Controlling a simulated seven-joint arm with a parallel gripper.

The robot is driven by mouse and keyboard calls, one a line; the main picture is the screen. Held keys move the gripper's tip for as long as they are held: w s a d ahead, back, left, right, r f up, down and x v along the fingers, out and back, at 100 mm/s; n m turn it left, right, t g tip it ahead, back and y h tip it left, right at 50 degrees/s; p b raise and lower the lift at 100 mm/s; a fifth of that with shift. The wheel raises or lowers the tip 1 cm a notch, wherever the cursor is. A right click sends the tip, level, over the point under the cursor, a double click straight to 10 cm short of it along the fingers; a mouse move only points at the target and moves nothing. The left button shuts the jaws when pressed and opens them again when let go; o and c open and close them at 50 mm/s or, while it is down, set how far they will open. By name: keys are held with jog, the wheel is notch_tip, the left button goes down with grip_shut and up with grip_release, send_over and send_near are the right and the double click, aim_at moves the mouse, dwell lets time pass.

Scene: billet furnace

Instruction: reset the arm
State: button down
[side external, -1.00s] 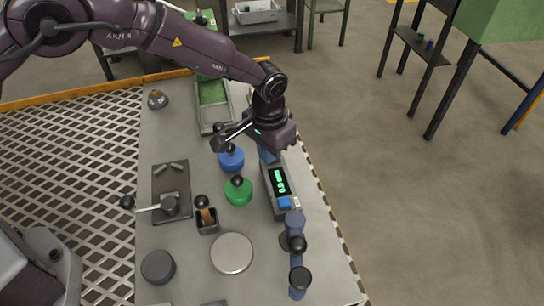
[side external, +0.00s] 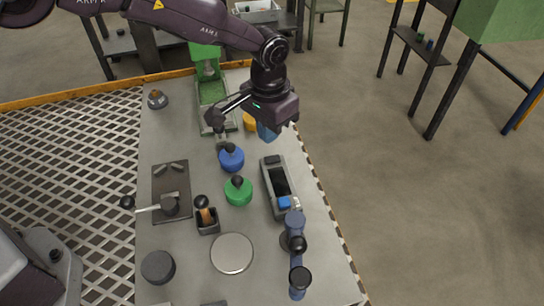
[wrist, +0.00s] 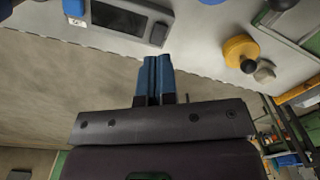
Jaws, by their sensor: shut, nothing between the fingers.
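My gripper (side external: 267,131) has blue fingers and hangs in the air above the right edge of the grey table (side external: 165,125). In the wrist view the two blue fingers of my gripper (wrist: 154,80) are side by side, shut and empty. In the side view my gripper is just beyond the grey meter (side external: 279,187), apart from it. The meter's display is dark. The meter also shows in the wrist view (wrist: 133,22). A yellow knobbed piece (side external: 250,122) stands just left of my gripper and also shows in the wrist view (wrist: 241,51).
Blue (side external: 231,159) and green (side external: 239,192) knobbed pieces stand mid-table. A green tray (side external: 212,94) lies at the back. A blue upright device (side external: 295,243), a round pale plate (side external: 232,254) and a dark lever fixture (side external: 171,194) are nearer. Open floor lies right of the table.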

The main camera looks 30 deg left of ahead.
jog(key=shift+r, duration=0.45)
jog(key=s+a+r+n+t, duration=0.1)
jog(key=s+a+r+t, duration=0.1)
jog(key=s+a+r, duration=0.9)
jog(key=s+a+r+n+t, duration=0.2)
jog(key=s+a+r+t, duration=0.1)
jog(key=s+a+r, duration=0.9)
jog(key=s, duration=0.4)
jog(key=shift+s+a+r+t, duration=0.15)
jog(key=shift+s+r+t, duration=0.15)
jog(key=shift+s+r, duration=0.1)
